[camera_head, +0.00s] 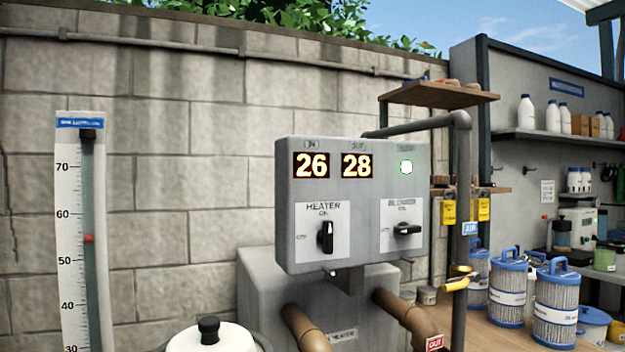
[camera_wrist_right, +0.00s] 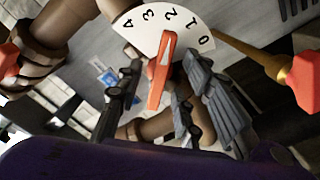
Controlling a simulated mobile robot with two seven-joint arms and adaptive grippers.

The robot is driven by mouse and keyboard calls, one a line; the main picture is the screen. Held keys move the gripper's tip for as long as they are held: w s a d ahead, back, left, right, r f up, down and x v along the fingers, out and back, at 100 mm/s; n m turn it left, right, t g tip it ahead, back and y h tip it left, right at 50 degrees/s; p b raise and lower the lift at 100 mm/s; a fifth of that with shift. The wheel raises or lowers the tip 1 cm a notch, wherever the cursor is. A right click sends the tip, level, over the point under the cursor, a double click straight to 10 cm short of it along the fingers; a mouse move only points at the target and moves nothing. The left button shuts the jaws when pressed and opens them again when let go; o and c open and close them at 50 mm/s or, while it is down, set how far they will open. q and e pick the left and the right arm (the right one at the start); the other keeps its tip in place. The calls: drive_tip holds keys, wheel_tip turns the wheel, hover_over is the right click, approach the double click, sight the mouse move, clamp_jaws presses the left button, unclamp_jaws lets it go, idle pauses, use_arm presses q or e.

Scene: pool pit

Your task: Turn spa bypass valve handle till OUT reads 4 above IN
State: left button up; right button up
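The grey control box (camera_head: 351,255) in the head view reads 26 on the IN display (camera_head: 311,166) and 28 on the OUT display (camera_head: 357,166). In the right wrist view, the orange-red valve handle (camera_wrist_right: 163,62) lies over a white dial (camera_wrist_right: 150,38) marked 0 to 4, its upper end near 2. My right gripper (camera_wrist_right: 159,84) is open, with dark fingers on both sides of the handle. Whether either finger touches it I cannot tell. The valve is not visible in the head view. My left gripper is in neither view.
Brown pipes (camera_head: 303,326) run below the box. The heater switch (camera_head: 325,237) is upright; the other switch (camera_head: 407,230) is horizontal. In the wrist view, a brass-coloured rod with a red end (camera_wrist_right: 307,80) lies right of the dial. Blue-topped filter cartridges (camera_head: 557,303) stand at right.

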drive_tip(key=shift+s, duration=0.1)
